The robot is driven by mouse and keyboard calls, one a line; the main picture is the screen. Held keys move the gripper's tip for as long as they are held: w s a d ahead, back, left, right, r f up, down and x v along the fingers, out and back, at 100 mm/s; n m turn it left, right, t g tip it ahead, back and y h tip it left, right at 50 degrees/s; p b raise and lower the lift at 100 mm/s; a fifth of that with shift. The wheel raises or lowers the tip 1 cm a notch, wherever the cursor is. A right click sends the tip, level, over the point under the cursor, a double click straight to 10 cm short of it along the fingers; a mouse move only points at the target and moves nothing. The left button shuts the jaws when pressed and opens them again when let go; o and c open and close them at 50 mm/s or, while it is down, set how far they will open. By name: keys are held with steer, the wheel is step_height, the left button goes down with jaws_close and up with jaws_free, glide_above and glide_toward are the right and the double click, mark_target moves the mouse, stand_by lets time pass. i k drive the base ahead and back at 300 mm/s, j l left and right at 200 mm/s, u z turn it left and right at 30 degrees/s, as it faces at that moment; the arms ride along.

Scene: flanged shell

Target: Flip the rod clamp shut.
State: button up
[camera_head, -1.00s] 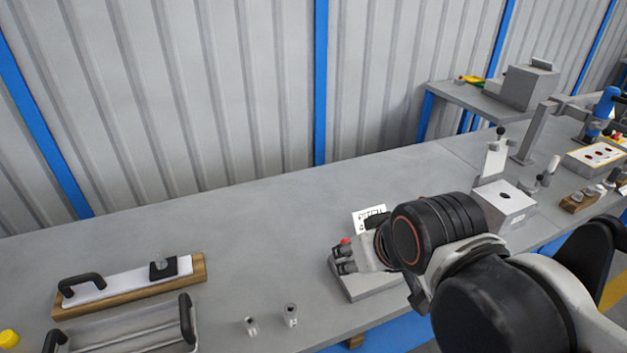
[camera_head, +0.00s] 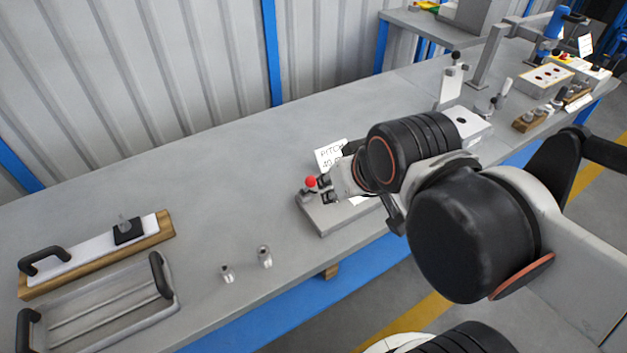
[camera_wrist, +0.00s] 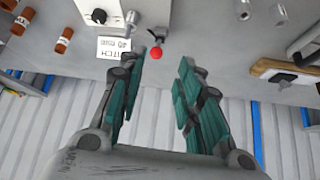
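A red ball knob (camera_head: 310,182) stands on a small fixture with a grey base plate (camera_head: 325,215) near the bench's front edge. I take this for the rod clamp, but its parts are mostly hidden by my gripper. In the wrist view the red knob (camera_wrist: 156,52) sits on a short dark lever, just beyond and between my fingertips. My gripper (camera_wrist: 161,60) is open, with teal finger pads apart and nothing between them. In the head view my gripper (camera_head: 327,188) is right beside the knob; I cannot tell whether they touch.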

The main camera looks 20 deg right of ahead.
mark_target(311, 182)
steer(key=j+u, duration=0.1)
steer(key=j, duration=0.55)
steer(key=i+j+u, duration=0.1)
steer(key=j, duration=0.55)
steer(key=l, duration=0.15)
